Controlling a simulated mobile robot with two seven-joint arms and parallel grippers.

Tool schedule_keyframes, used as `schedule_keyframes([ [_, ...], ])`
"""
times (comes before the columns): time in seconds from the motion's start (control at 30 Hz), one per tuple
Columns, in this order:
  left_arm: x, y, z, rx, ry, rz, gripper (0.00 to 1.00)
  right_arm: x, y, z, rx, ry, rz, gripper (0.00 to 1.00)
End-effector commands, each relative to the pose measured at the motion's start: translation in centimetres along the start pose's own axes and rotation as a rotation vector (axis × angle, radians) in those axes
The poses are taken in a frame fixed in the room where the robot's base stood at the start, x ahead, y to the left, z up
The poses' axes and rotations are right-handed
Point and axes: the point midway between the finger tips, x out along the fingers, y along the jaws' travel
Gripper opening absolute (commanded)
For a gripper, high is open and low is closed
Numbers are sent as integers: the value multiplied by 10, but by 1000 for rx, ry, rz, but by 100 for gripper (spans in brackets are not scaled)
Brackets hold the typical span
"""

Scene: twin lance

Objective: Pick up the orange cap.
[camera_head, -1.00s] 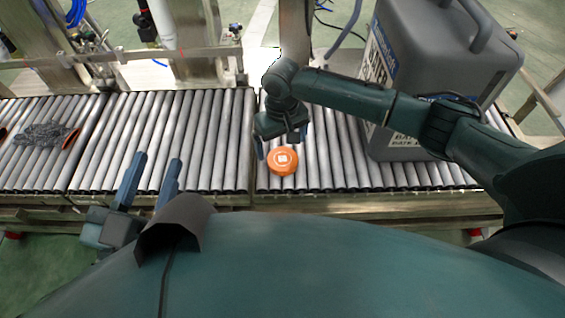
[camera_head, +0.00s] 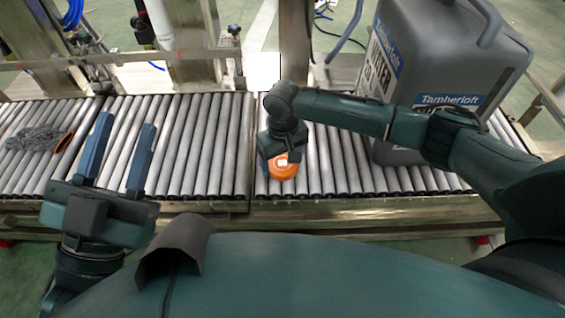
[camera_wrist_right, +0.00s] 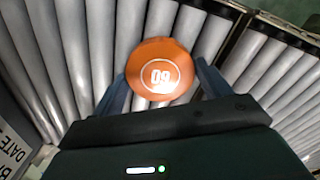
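The orange cap (camera_head: 283,172) lies on the roller conveyor (camera_head: 205,150), close to its near edge. My right gripper (camera_head: 281,158) is low over the cap and hides its far side in the head view. In the right wrist view the round cap (camera_wrist_right: 160,70), with white digits on top, sits between the two blue fingers of my right gripper (camera_wrist_right: 161,72). The fingers are spread on either side of it; I cannot tell whether they touch it. My left gripper (camera_head: 127,122) is open and empty, over the left part of the conveyor's near edge.
A large grey jug (camera_head: 440,60) stands on the conveyor to the right, behind my right forearm. A grey glove-like item with an orange rim (camera_head: 38,140) lies on the rollers at far left. Metal posts and a rail (camera_head: 120,56) run behind. The rollers between the glove and cap are clear.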

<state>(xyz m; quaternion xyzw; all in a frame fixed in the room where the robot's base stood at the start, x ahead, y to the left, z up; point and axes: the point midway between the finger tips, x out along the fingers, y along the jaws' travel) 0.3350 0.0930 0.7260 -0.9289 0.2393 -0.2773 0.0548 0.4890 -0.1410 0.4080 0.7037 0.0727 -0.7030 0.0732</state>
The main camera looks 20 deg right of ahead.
Motion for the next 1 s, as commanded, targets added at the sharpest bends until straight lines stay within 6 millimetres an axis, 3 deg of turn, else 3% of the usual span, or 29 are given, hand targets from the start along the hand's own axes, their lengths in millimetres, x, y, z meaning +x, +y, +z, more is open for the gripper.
schedule_keyframes([
  [0.33, 0, 0, 0, 0, -1, 0, 36, 0, 0, 0, 0, 0, 0, 47],
  [0.57, 0, 0, 0, -1, -1, 0, 36, -1, 0, 0, 0, 0, -1, 47],
  [0.67, 3, -1, -3, -9, -15, 0, 36, -11, 0, 0, 0, 1, -1, 47],
  [1.0, -26, 18, 27, -171, -302, -35, 36, -79, 0, 0, 0, 1, -2, 47],
])
